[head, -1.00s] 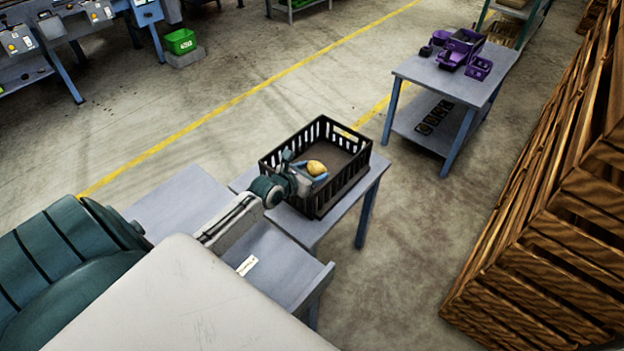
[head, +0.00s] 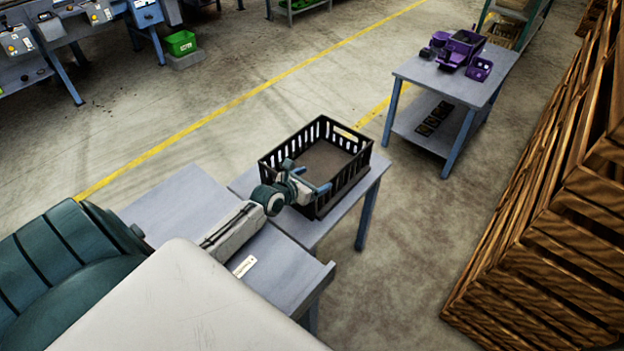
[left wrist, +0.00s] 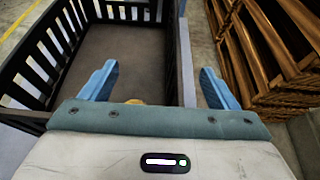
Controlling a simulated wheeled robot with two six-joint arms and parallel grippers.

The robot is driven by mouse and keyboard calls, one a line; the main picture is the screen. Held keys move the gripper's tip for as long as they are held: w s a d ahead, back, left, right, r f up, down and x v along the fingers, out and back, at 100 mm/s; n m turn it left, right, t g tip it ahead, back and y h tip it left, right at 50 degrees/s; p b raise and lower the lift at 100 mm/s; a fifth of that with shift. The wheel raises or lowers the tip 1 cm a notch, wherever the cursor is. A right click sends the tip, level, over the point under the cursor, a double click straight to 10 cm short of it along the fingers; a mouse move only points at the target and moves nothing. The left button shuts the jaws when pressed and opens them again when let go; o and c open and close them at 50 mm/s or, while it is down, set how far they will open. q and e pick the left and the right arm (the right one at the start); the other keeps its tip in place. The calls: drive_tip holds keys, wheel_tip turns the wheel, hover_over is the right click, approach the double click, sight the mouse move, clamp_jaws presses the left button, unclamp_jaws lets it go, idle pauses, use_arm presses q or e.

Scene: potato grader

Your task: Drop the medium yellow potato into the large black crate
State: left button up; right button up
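The large black crate (head: 348,189) stands on a small grey-blue table, and its floor looks bare where I see it. My left gripper (head: 307,178) is over the crate's near side, fingers apart and nothing between them. In the left wrist view, the two blue fingers of the gripper (left wrist: 159,72) are spread, with the crate wall (left wrist: 186,62) between them in the picture. A small yellow sliver, which looks like the medium yellow potato (left wrist: 135,102), shows just past the palm edge, low in the crate; the rest is hidden. The head view does not show the potato. My right gripper is not in view.
A grey table (head: 180,205) with a small label (head: 244,266) is at the near left. Another table (head: 440,82) with purple bins (head: 465,45) stands at the back right. Wooden crates (head: 560,220) are stacked at the right. Open floor lies between.

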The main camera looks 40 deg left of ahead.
use_arm(q)
drive_tip(key=shift+r, duration=0.1)
drive_tip(key=p+v, duration=0.9)
drive_tip(key=v, duration=0.3)
drive_tip(key=shift+r, duration=0.3)
